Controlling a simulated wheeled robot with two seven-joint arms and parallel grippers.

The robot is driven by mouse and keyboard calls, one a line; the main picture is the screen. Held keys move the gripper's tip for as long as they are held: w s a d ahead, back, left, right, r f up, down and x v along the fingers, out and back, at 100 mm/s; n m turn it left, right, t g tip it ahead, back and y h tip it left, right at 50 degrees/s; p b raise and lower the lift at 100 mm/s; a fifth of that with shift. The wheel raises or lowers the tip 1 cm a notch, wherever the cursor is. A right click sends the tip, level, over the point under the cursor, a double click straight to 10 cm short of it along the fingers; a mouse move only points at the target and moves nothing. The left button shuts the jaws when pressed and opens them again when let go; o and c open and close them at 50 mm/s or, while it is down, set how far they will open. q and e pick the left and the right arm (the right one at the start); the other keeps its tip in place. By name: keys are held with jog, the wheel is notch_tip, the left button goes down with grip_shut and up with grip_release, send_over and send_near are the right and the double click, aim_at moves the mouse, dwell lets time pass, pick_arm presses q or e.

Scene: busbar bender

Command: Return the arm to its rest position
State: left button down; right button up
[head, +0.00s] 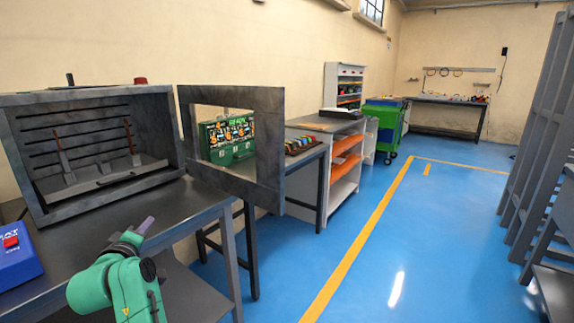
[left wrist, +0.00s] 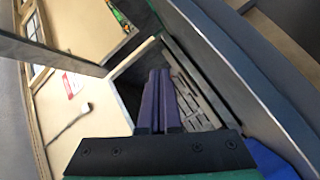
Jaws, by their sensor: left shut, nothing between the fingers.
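My left gripper (head: 145,226) is at the lower left of the head view, above the front part of the dark workbench. Its purple fingers are closed together with nothing between them, as the left wrist view (left wrist: 159,100) also shows. The grey machine box (head: 100,195) stands on the bench beyond it, with its framed door (head: 232,186) swung open to the right. Slots and two upright brownish handles show inside the box. The gripper is outside the box, in front of it and apart from it. My right gripper is not in view.
A blue box with a red button (head: 11,241) sits on the bench at the left edge. The open door sticks out past the bench's right end. A shelf unit (head: 335,175) and green cart (head: 388,125) stand farther back. The blue floor (head: 430,240) is clear.

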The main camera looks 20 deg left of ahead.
pick_arm(q)
jog(key=s+d+f+m+g+h, duration=0.3)
jog(key=d+f+m+g+h, duration=0.25)
jog(key=d+f+m, duration=0.85)
jog(key=s+d+f+m+g+h, duration=0.3)
jog(key=s+d+f+m+g, duration=0.25)
jog(key=s+d+f, duration=0.75)
notch_tip(320, 180, down, 17)
jog(key=s+g+p, duration=0.1)
jog(key=s+p, duration=0.2)
jog(key=p, duration=0.2)
jog(key=s+a+f+p, duration=0.1)
jog(key=s+f+p, duration=0.1)
jog(key=s+f, duration=0.3)
jog(key=s+a+f+g+p, duration=0.1)
jog(key=s+f+p, duration=0.1)
jog(key=s+f, duration=0.4)
jog(key=s, duration=0.5)
jog(key=shift+s+a+g+p, duration=0.3)
jog(key=shift+s+p, duration=0.05)
